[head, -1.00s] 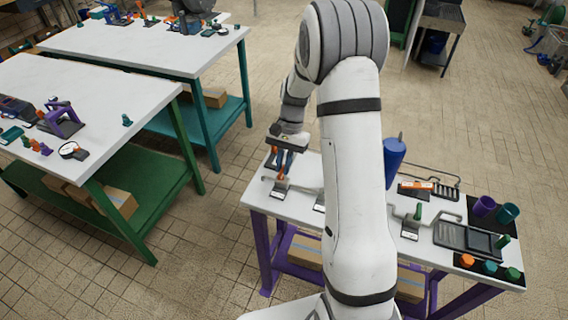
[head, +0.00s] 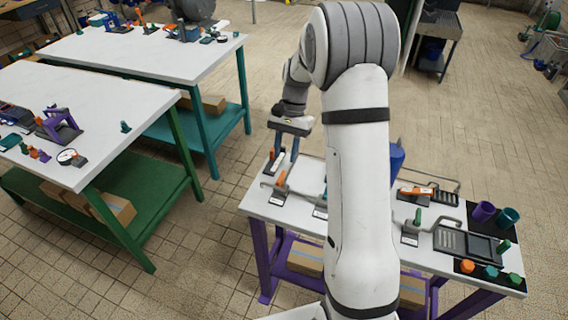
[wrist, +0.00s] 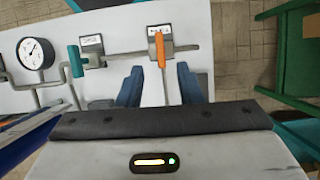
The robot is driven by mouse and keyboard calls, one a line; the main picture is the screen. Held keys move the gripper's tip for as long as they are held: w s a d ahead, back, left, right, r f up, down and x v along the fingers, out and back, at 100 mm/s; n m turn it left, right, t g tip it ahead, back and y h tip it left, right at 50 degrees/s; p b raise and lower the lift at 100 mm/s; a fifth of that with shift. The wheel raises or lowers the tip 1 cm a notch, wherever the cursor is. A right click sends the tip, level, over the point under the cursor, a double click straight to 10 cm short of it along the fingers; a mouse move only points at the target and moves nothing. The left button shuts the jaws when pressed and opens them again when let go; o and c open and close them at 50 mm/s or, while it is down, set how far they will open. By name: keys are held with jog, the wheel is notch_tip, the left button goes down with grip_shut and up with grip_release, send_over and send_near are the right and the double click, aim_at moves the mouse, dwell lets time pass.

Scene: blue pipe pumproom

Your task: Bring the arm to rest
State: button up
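My gripper (head: 283,152) is above the left end of the white-topped table with purple legs (head: 262,213). In the wrist view its two blue fingers (wrist: 160,88) are apart, with no object clearly held between them. An orange valve handle (wrist: 160,48) stands on a grey pipe just beyond the fingertips. In the head view two orange handles, one at the table's left edge (head: 271,154) and one on a pipe (head: 281,178), are below and near the fingers. My arm hides the middle of the table.
A green-handled valve (wrist: 76,62) and a round gauge (wrist: 35,53) are left of the fingers in the wrist view. A blue cylinder (head: 397,157) stands behind my arm. Cups (head: 483,211) and coloured knobs are at the table's right end. Tiled floor separates this table from the green-legged table (head: 120,231).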

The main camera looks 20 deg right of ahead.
jog(key=shift+w+d+r, duration=0.15)
jog(key=shift+w+r, duration=0.05)
jog(key=shift+r, duration=0.45)
jog(key=shift+r, duration=0.1)
jog(key=s+a+r+n+t+h, duration=0.1)
jog(key=s+r+n+t, duration=0.2)
jog(key=s, duration=0.9)
jog(key=s+a+r+n+t+h, duration=0.1)
jog(key=s+r+n+t, duration=0.2)
jog(key=s, duration=0.9)
jog(key=shift+a+r+n+h, duration=0.35)
jog(key=shift+r+n, duration=0.45)
jog(key=shift+r, duration=1.1)
jog(key=shift+d, duration=0.1)
